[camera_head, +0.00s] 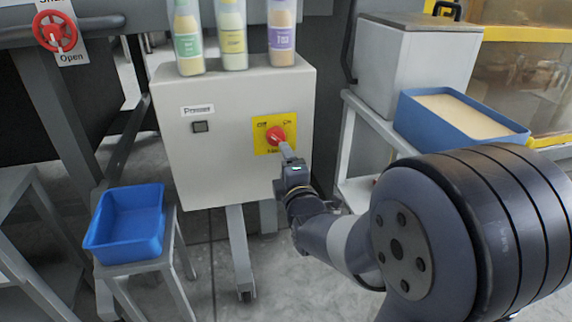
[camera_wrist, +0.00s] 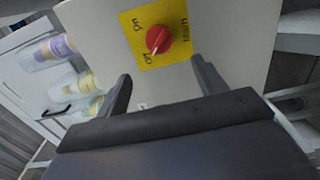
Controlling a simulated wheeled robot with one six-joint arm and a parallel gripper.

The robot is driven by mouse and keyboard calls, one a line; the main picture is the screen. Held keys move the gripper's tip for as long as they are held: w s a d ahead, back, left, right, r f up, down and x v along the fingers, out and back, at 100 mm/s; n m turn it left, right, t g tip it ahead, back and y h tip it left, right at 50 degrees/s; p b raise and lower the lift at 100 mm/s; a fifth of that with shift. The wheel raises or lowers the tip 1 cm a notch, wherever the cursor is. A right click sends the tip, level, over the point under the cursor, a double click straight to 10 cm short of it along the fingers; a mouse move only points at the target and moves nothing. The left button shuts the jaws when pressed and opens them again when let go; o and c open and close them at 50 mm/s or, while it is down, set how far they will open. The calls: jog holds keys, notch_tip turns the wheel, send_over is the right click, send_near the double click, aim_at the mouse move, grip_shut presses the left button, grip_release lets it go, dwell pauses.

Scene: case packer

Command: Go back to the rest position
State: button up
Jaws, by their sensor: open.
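My gripper (camera_head: 287,154) is in front of the grey control box (camera_head: 225,165), close to the red rotary knob (camera_head: 276,136) on its yellow plate. In the wrist view its two fingers (camera_wrist: 161,70) stand apart with nothing between them, and the knob (camera_wrist: 158,39) is beyond the fingertips. The knob's white mark appears to point toward the "Off" label. In the head view a fingertip overlaps the knob's lower edge; I cannot tell whether it touches. My arm reaches in from the lower right.
Three bottles (camera_head: 232,35) stand on the box. A blue bin (camera_head: 128,225) sits on a stool at the lower left. A blue tray (camera_head: 458,118) and a grey case (camera_head: 418,65) are on the right, near my arm. A red handwheel (camera_head: 54,32) is at the upper left.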

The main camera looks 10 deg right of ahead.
aim_at(276, 141)
jog(key=w+b, duration=0.2)
jog(key=w, duration=0.9)
jog(key=shift+s, duration=0.2)
